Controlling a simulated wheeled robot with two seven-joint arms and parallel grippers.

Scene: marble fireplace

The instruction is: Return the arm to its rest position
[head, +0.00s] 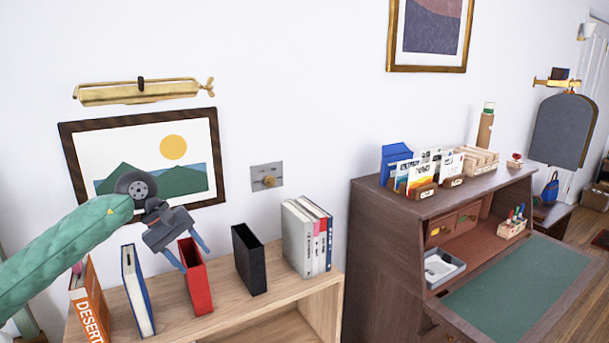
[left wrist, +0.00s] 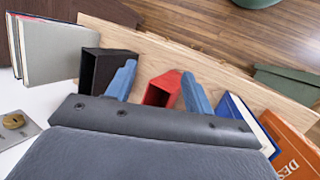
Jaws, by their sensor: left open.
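My left arm (head: 62,243) reaches in from the left in the head view. Its gripper (head: 195,260) is open, with blue fingers pointing down above the low wooden bookcase. A red box-like holder (head: 196,285) stands just below and behind the fingers. In the left wrist view the open fingers (left wrist: 158,72) are spread, with the red holder (left wrist: 160,90) showing between them and nothing gripped. I cannot tell whether a finger touches the holder. My right gripper is not in view.
The bookcase top (head: 225,318) also carries an orange book (head: 90,305), a blue-and-white book (head: 137,290), a black holder (head: 249,260) and several upright books (head: 305,238). A framed picture (head: 195,197) hangs behind my gripper. A writing desk (head: 385,240) stands right.

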